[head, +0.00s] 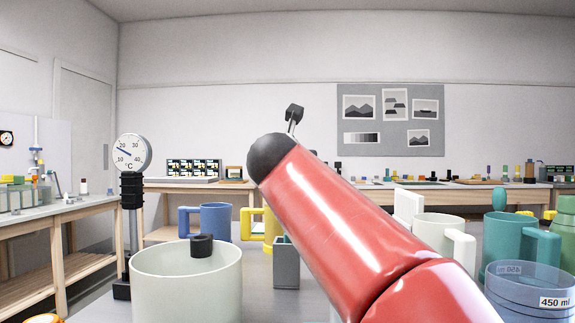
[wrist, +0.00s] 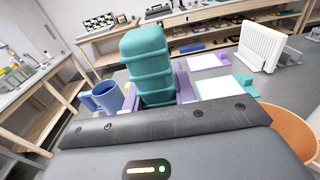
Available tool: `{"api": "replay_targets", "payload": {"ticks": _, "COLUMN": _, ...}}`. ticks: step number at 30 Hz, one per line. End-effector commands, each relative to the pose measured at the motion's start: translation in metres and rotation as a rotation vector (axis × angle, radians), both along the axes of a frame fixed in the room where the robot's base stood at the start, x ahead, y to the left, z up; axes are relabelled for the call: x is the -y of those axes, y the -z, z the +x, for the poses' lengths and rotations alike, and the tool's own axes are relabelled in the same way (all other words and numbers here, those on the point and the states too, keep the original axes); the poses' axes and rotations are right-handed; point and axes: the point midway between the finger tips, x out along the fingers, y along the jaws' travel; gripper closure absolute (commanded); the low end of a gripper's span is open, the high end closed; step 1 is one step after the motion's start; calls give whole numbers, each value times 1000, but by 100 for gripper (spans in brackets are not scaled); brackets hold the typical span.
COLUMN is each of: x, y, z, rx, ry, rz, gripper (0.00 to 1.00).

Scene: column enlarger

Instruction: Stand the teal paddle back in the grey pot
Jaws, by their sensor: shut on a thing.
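In the wrist view my gripper (wrist: 158,88) is shut on a ribbed teal piece (wrist: 146,62), which I take to be the teal paddle. It stands up large in the picture between lilac finger parts, and its lower end is hidden by the dark gripper body. In the head view my red arm hides the gripper and the held piece. A small square grey container (head: 286,266), likely the grey pot, stands on the table just left of my arm. Its right side is partly covered. I cannot make it out in the wrist view.
A large pale pot (head: 187,285) stands front left of the grey one, with a blue mug (head: 214,219) and a yellow mug (head: 258,228) behind. White and teal mugs (head: 496,238) and a clear beaker (head: 528,295) crowd the right. An orange bowl (wrist: 295,128) is near the gripper.

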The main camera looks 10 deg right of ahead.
Motion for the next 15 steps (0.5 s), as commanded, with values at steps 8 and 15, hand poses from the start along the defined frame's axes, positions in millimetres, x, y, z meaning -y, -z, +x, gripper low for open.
{"api": "replay_targets", "payload": {"ticks": 8, "x": 0, "y": 8, "z": 0, "rx": 0, "ry": 0, "rz": -1, "gripper": 100}}
{"api": "replay_targets", "payload": {"ticks": 15, "x": 0, "y": 14, "z": 0, "rx": 0, "ry": 0, "rz": 0, "gripper": 100}}
